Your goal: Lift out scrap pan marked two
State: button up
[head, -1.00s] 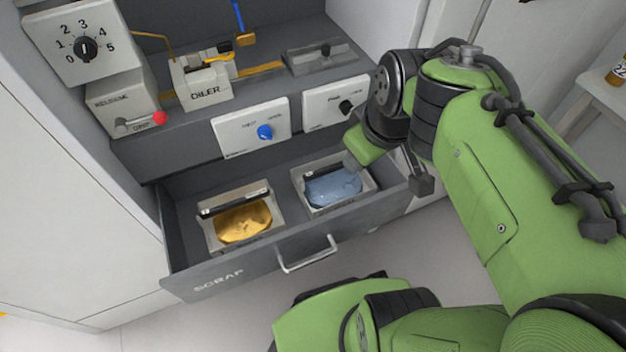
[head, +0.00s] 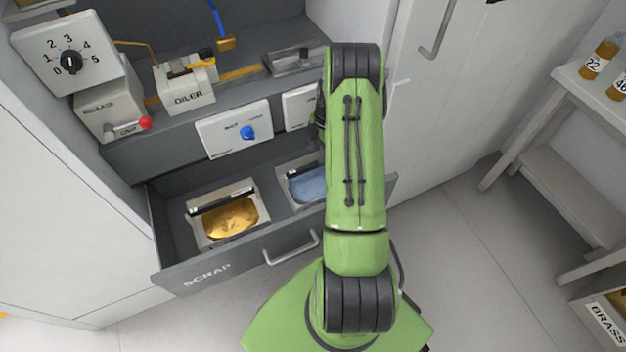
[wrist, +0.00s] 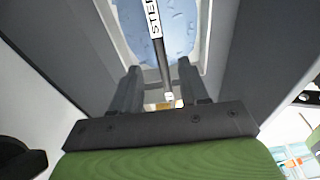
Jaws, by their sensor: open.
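The open drawer marked SCRAP (head: 240,263) holds two pale pans. The left pan (head: 196,227) holds gold scrap (head: 231,219). The right pan (head: 283,188) holds blue-grey scrap (head: 306,186) and is partly hidden by my arm. I can read no number on either pan. In the wrist view, a pan with blue-grey scrap (wrist: 180,35) has a dark bar with a white label starting "STE" (wrist: 154,20). My gripper (wrist: 158,66) is open; the bar shows between its fingers, with contact unclear. The head view hides my gripper behind my arm.
Above the drawer are a lever with a red knob (head: 145,123), an oiler (head: 187,95) and a panel with a blue knob (head: 247,133). The drawer handle (head: 291,250) sticks out in front. A shelf with bottles (head: 598,60) stands right. Floor between is clear.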

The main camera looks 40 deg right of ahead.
aim_at(315, 168)
jog(key=f+b, duration=0.1)
jog(key=f, duration=0.2)
jog(key=f+b, duration=0.1)
jog(key=f, duration=0.2)
jog(key=a+f+b, duration=0.1)
jog(key=f, duration=0.2)
jog(key=shift+w+a, duration=0.1)
jog(key=shift+r, duration=0.15)
grip_shut()
dwell(0.9)
